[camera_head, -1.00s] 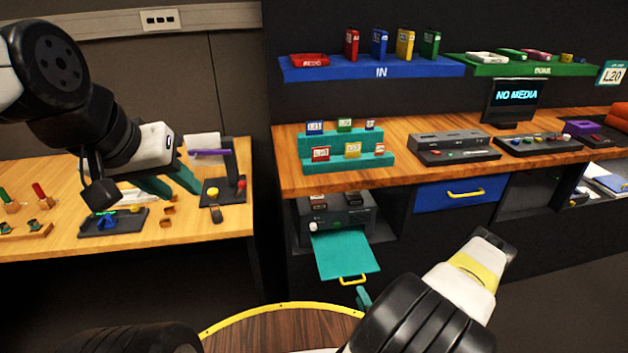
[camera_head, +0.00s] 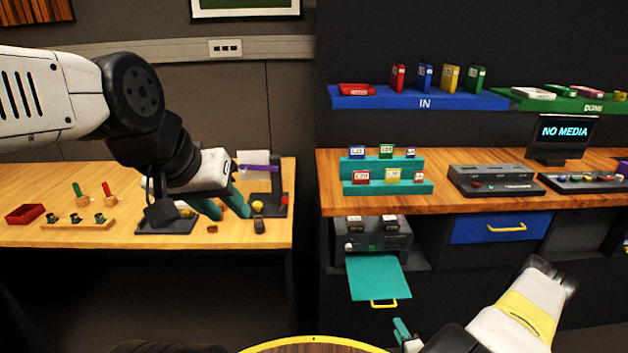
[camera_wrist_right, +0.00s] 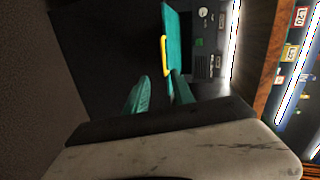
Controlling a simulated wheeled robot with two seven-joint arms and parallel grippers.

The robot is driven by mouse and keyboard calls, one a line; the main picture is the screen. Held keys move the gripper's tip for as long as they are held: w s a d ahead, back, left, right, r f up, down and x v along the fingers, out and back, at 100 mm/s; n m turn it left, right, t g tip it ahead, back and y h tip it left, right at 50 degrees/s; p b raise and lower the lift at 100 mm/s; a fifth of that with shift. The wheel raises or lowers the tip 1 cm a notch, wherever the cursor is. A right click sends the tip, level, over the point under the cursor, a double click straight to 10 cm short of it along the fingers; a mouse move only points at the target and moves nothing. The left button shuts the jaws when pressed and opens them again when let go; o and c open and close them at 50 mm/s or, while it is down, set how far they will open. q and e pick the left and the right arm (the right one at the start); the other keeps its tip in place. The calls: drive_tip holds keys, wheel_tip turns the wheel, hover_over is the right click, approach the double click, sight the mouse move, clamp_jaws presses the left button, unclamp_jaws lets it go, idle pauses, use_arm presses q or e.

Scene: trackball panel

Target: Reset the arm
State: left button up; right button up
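My left gripper (camera_head: 222,206) comes in from the left and hangs over the wooden side table. In the right wrist view my right gripper (camera_wrist_right: 160,94) shows two teal fingers with a gap and nothing held. The teal drawer with its yellow handle shows just beyond the fingertips in that view.
The wooden side table (camera_head: 270,228) holds a red tray (camera_head: 25,214) and small tools. The main counter (camera_head: 335,202) carries a teal card stand (camera_head: 385,188), grey consoles (camera_head: 495,180) and a NO MEDIA screen (camera_head: 566,134). A blue drawer (camera_head: 487,229) is shut. Dark free space lies between the tables.

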drive_tip(key=w+d+r+n+g, duration=0.45)
drive_tip(key=w+r+n, duration=0.25)
drive_tip(key=w+r, duration=0.4)
wheel_tip(320, 180, up, 20)
drive_tip(key=w+n+g+h, duration=0.1)
drive_tip(key=w+n, duration=0.1)
drive_tip(key=n, duration=0.2)
drive_tip(key=s+a+r+n+g, duration=0.1)
drive_tip(key=s+a+r, duration=0.35)
drive_tip(key=r, duration=0.35)
drive_tip(key=s+a+r+n+g, duration=0.1)
drive_tip(key=s+a+r, duration=0.3)
drive_tip(key=r, duration=0.5)
drive_tip(key=s+a+r+n+y, duration=0.1)
drive_tip(key=s+a+r, duration=0.2)
drive_tip(key=s, duration=0.6)
drive_tip(key=s+a+r+n+g+y, duration=0.1)
drive_tip(key=s+a+r, duration=0.3)
drive_tip(key=s, duration=0.6)
drive_tip(key=shift+a+r+n, duration=0.15)
drive_tip(key=shift+a+n, duration=0.3)
drive_tip(key=shift+n, duration=0.15)
